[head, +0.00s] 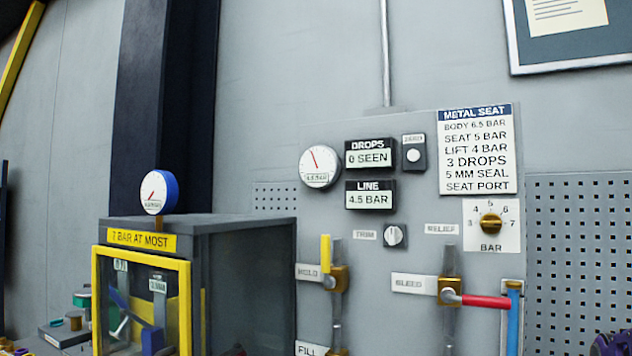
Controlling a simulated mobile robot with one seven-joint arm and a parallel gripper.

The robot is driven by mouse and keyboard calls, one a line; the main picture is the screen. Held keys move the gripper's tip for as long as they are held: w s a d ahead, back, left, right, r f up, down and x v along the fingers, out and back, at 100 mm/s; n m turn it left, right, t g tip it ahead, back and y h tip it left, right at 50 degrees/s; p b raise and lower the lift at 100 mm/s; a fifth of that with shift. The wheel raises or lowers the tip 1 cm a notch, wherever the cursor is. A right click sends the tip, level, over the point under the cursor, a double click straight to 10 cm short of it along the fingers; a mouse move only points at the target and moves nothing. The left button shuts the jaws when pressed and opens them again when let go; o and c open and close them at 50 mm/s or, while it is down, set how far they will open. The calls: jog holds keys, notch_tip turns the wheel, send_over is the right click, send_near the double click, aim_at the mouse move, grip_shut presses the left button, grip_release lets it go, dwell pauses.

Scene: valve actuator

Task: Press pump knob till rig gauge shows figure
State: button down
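A white round gauge (319,167) with a red needle is on the grey wall panel; its small print is hard to read. A display marked LINE (370,197) reads 4.5 BAR. A second, blue-rimmed gauge (158,192) stands on top of the glazed box; its red needle points to the lower left. A white knob (394,236) is beside the TRIM label, and a brass knob (491,224) sits on a BAR dial. No knob labelled pump can be made out. My gripper is not in view.
A metal seat card (476,150) lists pressures. The DROPS display (369,155) reads 0 SEEN. A yellow HOLD handle (326,248) and a red BLEED handle (486,301) stick out. The yellow-framed box (255,275) is marked 7 BAR AT MOST. Small parts lie lower left.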

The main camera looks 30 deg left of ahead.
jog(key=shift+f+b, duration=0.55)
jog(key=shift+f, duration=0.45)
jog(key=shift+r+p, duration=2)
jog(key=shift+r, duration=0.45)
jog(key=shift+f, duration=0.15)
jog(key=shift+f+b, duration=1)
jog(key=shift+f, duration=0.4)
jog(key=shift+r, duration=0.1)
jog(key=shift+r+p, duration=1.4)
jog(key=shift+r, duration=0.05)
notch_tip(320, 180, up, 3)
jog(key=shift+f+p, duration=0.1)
jog(key=shift+p, duration=1)
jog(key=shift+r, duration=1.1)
